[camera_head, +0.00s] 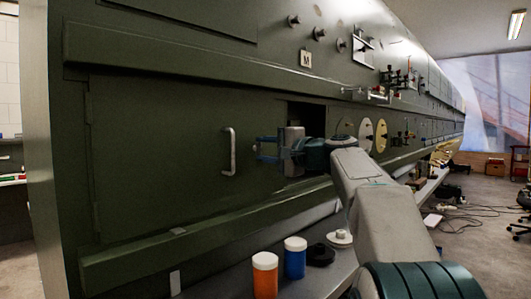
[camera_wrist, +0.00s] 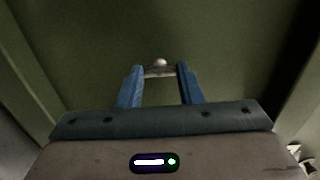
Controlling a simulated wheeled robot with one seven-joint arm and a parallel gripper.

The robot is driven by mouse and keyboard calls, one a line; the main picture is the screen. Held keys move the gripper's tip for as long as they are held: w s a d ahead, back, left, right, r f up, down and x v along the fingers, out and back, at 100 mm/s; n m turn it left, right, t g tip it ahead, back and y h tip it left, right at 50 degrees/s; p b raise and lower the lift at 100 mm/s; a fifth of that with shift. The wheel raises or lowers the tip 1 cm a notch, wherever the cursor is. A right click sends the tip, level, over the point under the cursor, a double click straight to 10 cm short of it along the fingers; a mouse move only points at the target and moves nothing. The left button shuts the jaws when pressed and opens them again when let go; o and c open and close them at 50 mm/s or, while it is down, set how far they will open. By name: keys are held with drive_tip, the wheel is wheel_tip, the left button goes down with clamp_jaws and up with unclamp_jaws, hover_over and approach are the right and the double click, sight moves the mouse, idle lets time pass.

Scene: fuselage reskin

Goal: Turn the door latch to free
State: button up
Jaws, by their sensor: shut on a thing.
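A green door panel (camera_head: 160,150) with a pale vertical handle (camera_head: 229,152) is set in the fuselage side. My gripper (camera_head: 263,149), with blue fingers, reaches the panel just right of that handle. In the wrist view my gripper (camera_wrist: 160,72) has its two fingertips on either side of a small metal latch (camera_wrist: 160,63), with a rounded silver knob and a flat bar. It is shut on this latch. The bar lies crosswise between the fingertips. The fingers and their shadow hide most of the latch in the head view.
A dark rectangular opening (camera_head: 308,116) lies behind my wrist. Green ledges run above (camera_head: 200,65) and below (camera_head: 200,231) the door. An orange jar (camera_head: 265,276), a blue jar (camera_head: 295,259) and a black round part (camera_head: 320,255) stand on the bench below.

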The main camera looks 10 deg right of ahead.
drive_tip(key=o, duration=1)
drive_tip(key=shift+a, duration=0.1)
drive_tip(key=v, duration=1.4)
drive_tip(key=shift+b, duration=0.3)
drive_tip(key=shift+a, duration=0.1)
